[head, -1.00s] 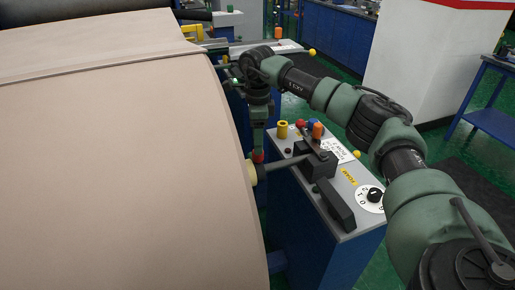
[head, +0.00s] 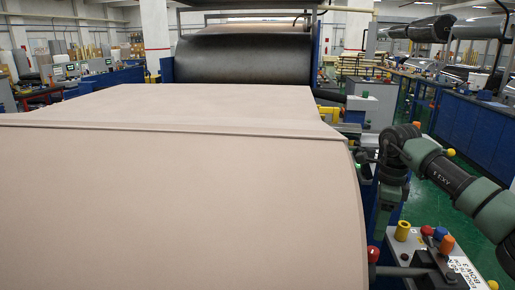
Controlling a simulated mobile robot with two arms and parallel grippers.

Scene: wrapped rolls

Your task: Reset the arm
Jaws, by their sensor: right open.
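My right arm comes in from the right edge in the head view, with green and black links. Its wrist bends down beside the right end of the large beige wrapped roll (head: 200,200). My right gripper (head: 379,232) points downward there, open, close above a red-topped knob (head: 373,254) at the roll's side. The fingertips are small and dark, so I cannot tell whether they touch the knob. My left gripper is not in view.
A control box (head: 465,265) with yellow, red, blue and orange knobs stands at the lower right, below my right arm. A black roller (head: 245,55) spans the back of the machine. Blue workbenches (head: 465,120) stand at the right; green floor shows between.

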